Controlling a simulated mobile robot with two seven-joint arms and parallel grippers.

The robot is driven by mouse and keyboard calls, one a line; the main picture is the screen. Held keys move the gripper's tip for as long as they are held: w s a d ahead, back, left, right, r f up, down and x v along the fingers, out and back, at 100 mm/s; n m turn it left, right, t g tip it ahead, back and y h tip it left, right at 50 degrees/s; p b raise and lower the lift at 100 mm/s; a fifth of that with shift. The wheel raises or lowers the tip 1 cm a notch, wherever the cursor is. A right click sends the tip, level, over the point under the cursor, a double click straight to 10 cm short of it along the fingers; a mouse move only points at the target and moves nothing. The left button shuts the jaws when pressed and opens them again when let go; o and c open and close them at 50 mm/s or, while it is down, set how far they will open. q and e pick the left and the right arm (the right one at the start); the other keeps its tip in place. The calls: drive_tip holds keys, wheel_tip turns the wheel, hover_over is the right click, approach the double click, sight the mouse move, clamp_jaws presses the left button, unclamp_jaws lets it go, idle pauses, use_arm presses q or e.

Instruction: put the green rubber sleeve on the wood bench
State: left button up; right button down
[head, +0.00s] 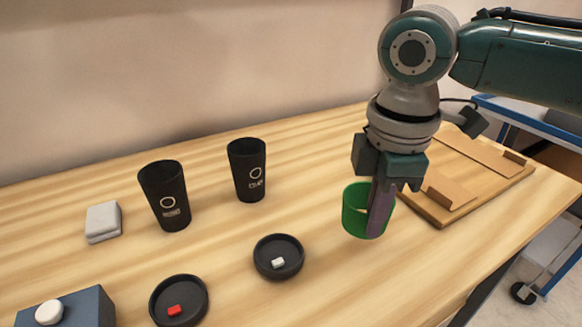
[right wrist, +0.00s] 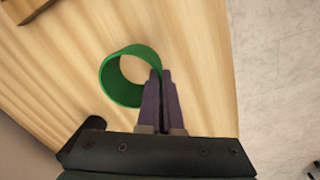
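The green rubber sleeve (head: 352,212) is an open upright ring at the right-centre of the head view. It also shows in the right wrist view (right wrist: 117,88). My right gripper (head: 381,212) points down at the sleeve's right side. In the right wrist view its two fingers (right wrist: 160,74) are close together with the sleeve's wall between them. The wood bench (head: 330,290) lies beneath; whether the sleeve's lower edge touches it is hard to tell. My left gripper is not in view.
Two black cups (head: 164,200) (head: 246,175) stand left of the sleeve. Two dark dishes (head: 180,312) (head: 279,274) hold a red and a white piece. The front right bench is clear.

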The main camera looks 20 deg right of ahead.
drive_tip(key=shift+f+b, duration=0.5)
drive_tip(key=shift+f, duration=1.45)
drive_tip(key=shift+f, duration=0.1)
drive_tip(key=c, duration=1.1)
unclamp_jaws()
wheel_tip(320, 180, up, 11)
drive_tip(key=p, duration=0.3)
drive_tip(key=s+a+f+m+t+y, duration=0.25)
drive_tip(key=s+a+f+m, duration=0.2)
drive_tip(key=s+a, duration=0.6)
drive_tip(key=s+d+m, duration=0.2)
drive_tip(key=s+d+m+h, duration=0.1)
drive_tip(key=s+m, duration=0.1)
drive_tip(key=s, duration=0.1)
drive_tip(key=s+d+m+h, duration=0.1)
drive_tip(key=s+d+m, duration=0.1)
drive_tip(key=m, duration=0.1)
drive_tip(key=shift+s+d+f, duration=0.2)
drive_tip(key=shift+d, duration=0.1)
